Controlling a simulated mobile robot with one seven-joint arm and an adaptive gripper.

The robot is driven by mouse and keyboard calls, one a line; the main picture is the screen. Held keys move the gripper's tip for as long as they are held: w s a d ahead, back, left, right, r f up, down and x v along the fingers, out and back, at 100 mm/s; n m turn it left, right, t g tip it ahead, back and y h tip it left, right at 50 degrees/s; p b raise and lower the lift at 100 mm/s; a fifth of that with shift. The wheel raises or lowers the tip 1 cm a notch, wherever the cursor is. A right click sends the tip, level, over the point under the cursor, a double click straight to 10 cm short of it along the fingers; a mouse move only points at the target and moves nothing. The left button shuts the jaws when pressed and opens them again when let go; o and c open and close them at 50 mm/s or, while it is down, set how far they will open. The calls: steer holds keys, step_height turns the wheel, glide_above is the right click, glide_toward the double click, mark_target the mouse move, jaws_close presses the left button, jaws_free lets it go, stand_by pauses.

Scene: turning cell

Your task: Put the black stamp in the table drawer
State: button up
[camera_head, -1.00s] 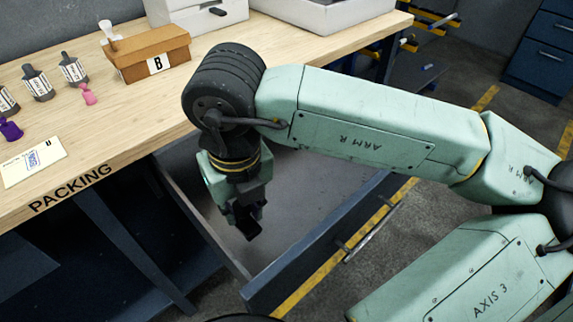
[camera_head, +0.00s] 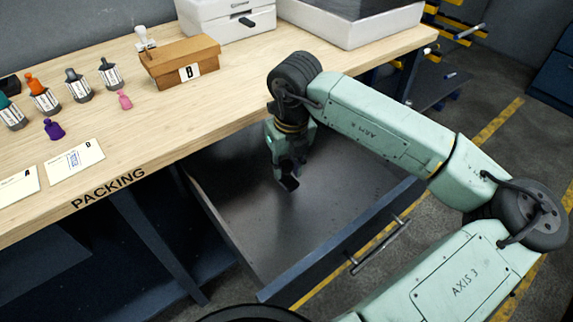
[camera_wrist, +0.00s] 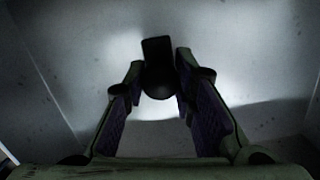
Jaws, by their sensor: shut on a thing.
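My gripper (camera_head: 288,175) points down inside the open table drawer (camera_head: 340,252), under the table edge. It is shut on the black stamp (camera_head: 290,184), which shows as a small dark block at the fingertips. In the wrist view the stamp (camera_wrist: 157,50) has a dark rectangular end and a rounded part between the two finger pads (camera_wrist: 160,82). The drawer floor is grey and bare around it. I cannot tell whether the stamp touches the floor.
White trays (camera_head: 350,20) stand at the back. The drawer's walls surround my gripper.

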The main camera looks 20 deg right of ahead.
mark_target(290, 183)
steer(key=shift+f, duration=0.7)
steer(key=shift+f, duration=0.1)
steer(key=shift+f, duration=0.2)
steer(key=o, duration=0.9)
steer(key=shift+r, duration=0.1)
steer(key=r, duration=0.4)
steer(key=s+r+b, duration=0.1)
steer(key=r, duration=0.7)
steer(key=shift+s+d+r+b, duration=0.15)
steer(key=shift+s+b, duration=0.1)
steer(key=shift+b, duration=0.15)
